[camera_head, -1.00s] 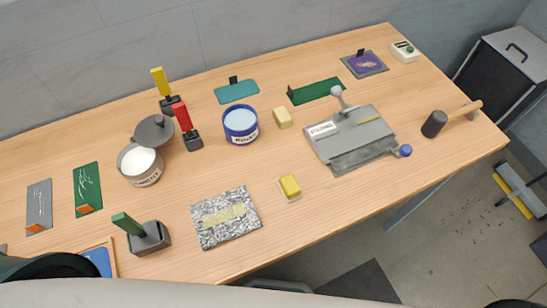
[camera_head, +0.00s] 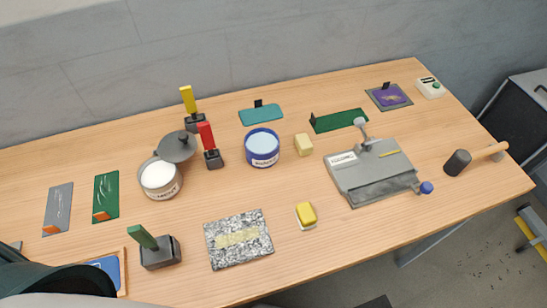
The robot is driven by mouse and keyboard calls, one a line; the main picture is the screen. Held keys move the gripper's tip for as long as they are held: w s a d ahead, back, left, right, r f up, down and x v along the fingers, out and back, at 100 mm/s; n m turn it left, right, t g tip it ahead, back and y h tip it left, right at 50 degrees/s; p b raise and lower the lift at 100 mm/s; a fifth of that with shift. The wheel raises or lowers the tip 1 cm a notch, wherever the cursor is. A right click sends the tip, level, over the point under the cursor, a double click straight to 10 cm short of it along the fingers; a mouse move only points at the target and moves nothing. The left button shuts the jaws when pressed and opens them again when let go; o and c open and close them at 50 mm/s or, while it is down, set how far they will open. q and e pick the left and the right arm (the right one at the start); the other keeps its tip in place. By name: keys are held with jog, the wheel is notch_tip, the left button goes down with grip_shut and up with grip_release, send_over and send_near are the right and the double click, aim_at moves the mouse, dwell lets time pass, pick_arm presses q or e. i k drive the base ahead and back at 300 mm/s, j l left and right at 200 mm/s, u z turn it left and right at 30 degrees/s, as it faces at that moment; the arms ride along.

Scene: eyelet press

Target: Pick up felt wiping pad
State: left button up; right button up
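A small block with a yellow top and a pale layer under it, which looks like the felt wiping pad (camera_head: 306,214), lies near the front edge of the table, right of the speckled slab. Nothing touches it. Neither of my grippers shows in this view; only dark and pale parts of my own body show at the lower left.
The speckled grey slab (camera_head: 252,252) lies left of the pad, and the grey press (camera_head: 372,182) stands to its right. A plain beige block (camera_head: 303,145) sits behind, beside a blue-rimmed tub (camera_head: 263,160). A mallet (camera_head: 458,162) lies at the right. Bare wood surrounds the pad.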

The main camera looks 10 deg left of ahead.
aim_at(306, 217)
jog(key=l+u, duration=0.15)
jog(key=u, duration=0.2)
jog(key=k+u, duration=0.15)
jog(key=u, duration=0.2)
jog(key=k+l+u, duration=0.1)
jog(key=u, duration=0.2)
jog(key=k+l+u, duration=0.35)
jog(key=k, duration=0.35)
jog(key=k+l+u, duration=0.2)
jog(key=k, duration=0.2)
jog(key=k+l, duration=0.1)
jog(key=k, duration=0.25)
